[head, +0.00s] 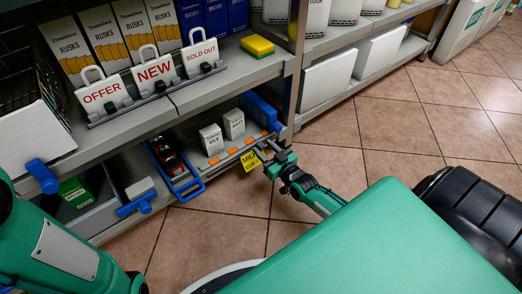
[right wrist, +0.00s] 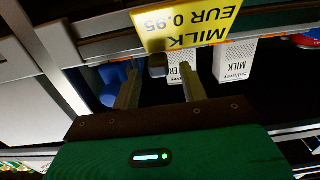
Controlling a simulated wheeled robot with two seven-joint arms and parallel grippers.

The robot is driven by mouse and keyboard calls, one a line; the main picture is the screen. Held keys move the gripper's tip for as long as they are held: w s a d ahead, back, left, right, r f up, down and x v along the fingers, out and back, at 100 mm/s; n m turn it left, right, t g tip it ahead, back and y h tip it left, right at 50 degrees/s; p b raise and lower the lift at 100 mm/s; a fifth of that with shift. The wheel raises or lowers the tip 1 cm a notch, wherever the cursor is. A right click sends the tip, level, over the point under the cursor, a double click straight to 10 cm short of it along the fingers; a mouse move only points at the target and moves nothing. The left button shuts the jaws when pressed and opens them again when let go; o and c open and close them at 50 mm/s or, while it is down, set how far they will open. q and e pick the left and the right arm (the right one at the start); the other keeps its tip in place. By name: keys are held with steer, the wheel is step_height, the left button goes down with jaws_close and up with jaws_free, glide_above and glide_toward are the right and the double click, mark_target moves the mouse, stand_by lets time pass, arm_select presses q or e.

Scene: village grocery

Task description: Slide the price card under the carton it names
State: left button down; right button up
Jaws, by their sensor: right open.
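The yellow price card (head: 251,160) reads MILK, with EUR 0.95 in the right wrist view (right wrist: 187,25). It is at the front edge of the lower shelf (head: 224,162). A white carton marked MILK (head: 211,140) stands upright on that shelf, left of a second white carton (head: 234,124). The right wrist view shows both upside down: the milk carton (right wrist: 236,62) and the other carton (right wrist: 176,70), its label partly hidden. My right gripper (head: 266,157) is open beside the card, its fingers (right wrist: 158,88) apart and not closed on it. My left gripper is out of view.
A blue-railed rack with red items (head: 172,163) is left of the cartons; a blue object (head: 260,110) is right of them. The upper shelf with rusks boxes and OFFER, NEW and SOLD OUT signs (head: 155,78) overhangs. Tiled floor (head: 330,170) is clear in front.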

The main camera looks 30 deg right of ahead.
steer(key=shift+w+b, duration=0.45)
steer(key=shift+w, duration=0.9)
steer(key=shift+a, duration=0.1)
jaws_close()
